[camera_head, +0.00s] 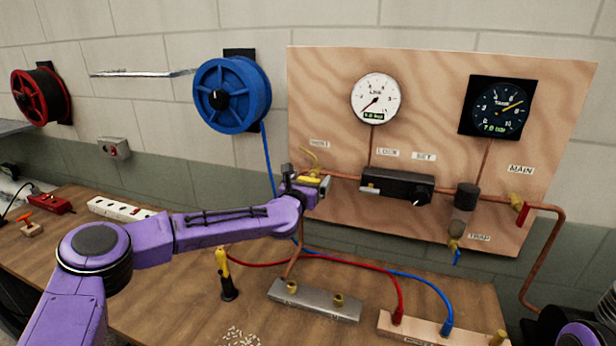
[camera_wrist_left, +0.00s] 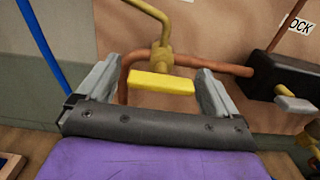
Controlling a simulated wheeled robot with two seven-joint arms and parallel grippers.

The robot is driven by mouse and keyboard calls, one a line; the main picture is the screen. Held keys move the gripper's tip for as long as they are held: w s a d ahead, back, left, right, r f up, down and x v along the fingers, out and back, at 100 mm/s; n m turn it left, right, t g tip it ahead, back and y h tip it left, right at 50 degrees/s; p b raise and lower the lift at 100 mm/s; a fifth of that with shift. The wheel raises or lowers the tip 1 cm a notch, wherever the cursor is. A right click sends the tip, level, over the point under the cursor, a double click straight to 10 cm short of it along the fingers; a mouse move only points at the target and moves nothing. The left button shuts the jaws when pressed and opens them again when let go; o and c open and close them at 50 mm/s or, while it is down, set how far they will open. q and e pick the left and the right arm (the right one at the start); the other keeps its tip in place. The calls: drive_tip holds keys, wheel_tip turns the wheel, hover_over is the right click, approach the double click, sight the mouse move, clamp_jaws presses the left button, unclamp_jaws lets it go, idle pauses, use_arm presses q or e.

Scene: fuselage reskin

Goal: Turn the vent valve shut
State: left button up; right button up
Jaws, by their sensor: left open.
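The vent valve shows in the left wrist view as a brass body with a flat yellow handle (camera_wrist_left: 162,82) lying crosswise, and a bent brass tube rising from it. In the head view its yellow handle (camera_head: 309,180) is partly hidden by my gripper, below the VENT label (camera_head: 319,144). My left gripper (camera_wrist_left: 156,88) is open, with one finger on each side of the handle and gaps visible on both sides. In the head view my left gripper (camera_head: 307,183) is at the left edge of the wooden panel. My right gripper is not in view.
The wooden panel (camera_head: 430,90) carries two gauges, a black regulator (camera_head: 397,186) just right of the valve, and a red-handled MAIN valve (camera_head: 520,211). A copper pipe passes behind my fingers. A blue hose reel (camera_head: 232,95) hangs left. A manifold (camera_head: 313,300) lies on the bench below.

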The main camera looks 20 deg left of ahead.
use_arm(q)
drive_tip(key=shift+s+r, duration=0.2)
drive_tip(key=shift+s, duration=0.1)
drive_tip(key=shift+w+d+f, duration=0.1)
drive_tip(key=shift+w, duration=0.05)
drive_tip(key=c, duration=1)
drive_tip(key=shift+c, duration=0.2)
